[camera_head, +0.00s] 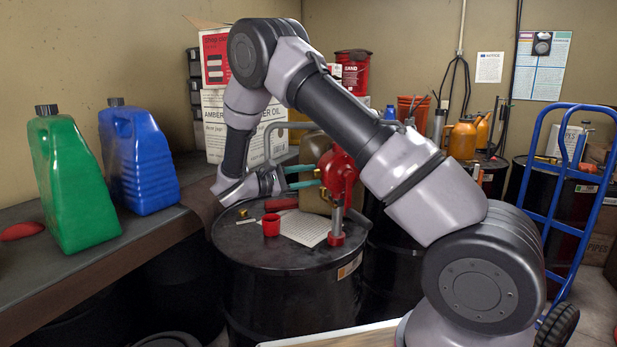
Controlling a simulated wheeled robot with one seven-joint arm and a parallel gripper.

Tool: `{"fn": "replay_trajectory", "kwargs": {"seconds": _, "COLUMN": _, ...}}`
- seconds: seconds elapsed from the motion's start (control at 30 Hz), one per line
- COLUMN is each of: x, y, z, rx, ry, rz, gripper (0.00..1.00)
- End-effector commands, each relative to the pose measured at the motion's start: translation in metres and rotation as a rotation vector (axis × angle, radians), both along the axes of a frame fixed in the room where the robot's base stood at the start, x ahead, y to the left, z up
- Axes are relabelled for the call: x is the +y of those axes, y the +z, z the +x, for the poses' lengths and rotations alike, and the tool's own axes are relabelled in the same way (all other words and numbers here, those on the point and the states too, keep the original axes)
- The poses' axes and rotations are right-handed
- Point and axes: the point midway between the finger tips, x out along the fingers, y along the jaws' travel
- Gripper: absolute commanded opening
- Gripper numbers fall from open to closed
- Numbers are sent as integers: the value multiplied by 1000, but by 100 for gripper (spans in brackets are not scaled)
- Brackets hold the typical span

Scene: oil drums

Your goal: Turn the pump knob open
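A red hand pump (338,175) stands on the black oil drum (290,258), its red foot on the lid. My arm arches over the drum from the right, and part of it passes in front of the pump's right side. My gripper (318,176) has two teal fingers, one above the other, pointing right at the pump's left edge. The fingers are apart, with a gap between them. I cannot make out the knob clearly, nor whether the fingertips touch the pump.
A red cup (271,225) and a paper sheet (304,228) lie on the drum lid. A green jug (72,185) and a blue jug (138,160) stand on the left bench (95,262). A tan can (314,200) stands behind the pump. A blue hand truck (570,190) is at right.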

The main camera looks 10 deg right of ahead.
Motion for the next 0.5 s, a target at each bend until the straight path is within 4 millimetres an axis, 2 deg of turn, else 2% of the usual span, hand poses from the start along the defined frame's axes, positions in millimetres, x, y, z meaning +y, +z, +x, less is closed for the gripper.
{"fn": "replay_trajectory", "kwargs": {"seconds": 0.03, "x": 0, "y": 0, "z": 0, "rx": 0, "ry": 0, "rz": 0, "gripper": 24}}
{"fn": "replay_trajectory", "kwargs": {"seconds": 0.1, "x": 0, "y": 0, "z": 0, "rx": 0, "ry": 0, "rz": 0, "gripper": 0}}
{"fn": "replay_trajectory", "kwargs": {"seconds": 0.5, "x": 1, "y": 0, "z": 0, "rx": 51, "ry": 1, "rz": -14, "gripper": 0}}
